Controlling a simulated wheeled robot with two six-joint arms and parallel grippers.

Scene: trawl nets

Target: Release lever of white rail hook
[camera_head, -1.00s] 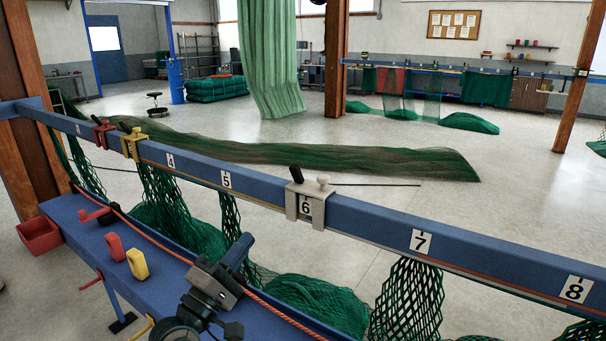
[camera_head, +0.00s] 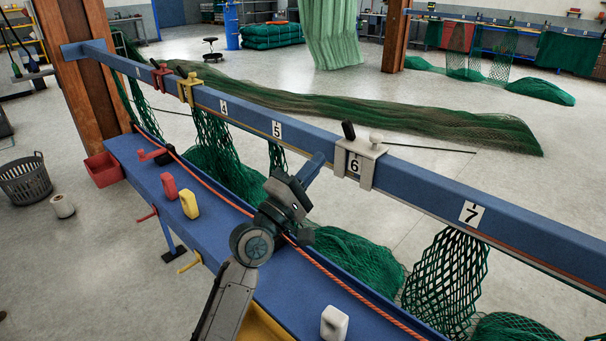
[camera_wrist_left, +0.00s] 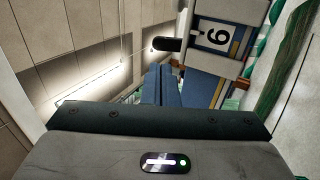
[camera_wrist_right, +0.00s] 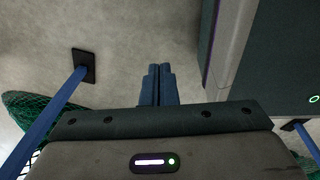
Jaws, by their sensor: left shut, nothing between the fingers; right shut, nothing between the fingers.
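The white rail hook (camera_head: 367,166) sits over the blue rail at number 6, with a black-gripped lever (camera_head: 348,130) on its left end and a pale knob (camera_head: 376,137) on top. My left gripper (camera_head: 318,158) is shut and empty, just left of the hook and a little below the lever. In the left wrist view the hook (camera_wrist_left: 218,38) is ahead at upper right, and the black lever grip (camera_wrist_left: 166,44) lies just beyond the shut fingertips (camera_wrist_left: 160,68). I see no clear contact. My right gripper (camera_wrist_right: 158,68) is shut and empty over the floor.
The blue rail (camera_head: 420,195) crosses the scene, with red (camera_head: 160,75) and yellow (camera_head: 188,88) hooks further left. Green netting hangs below it. The blue bench (camera_head: 135,165) in front carries red, yellow (camera_head: 189,204) and white (camera_head: 334,323) blocks and an orange rope.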

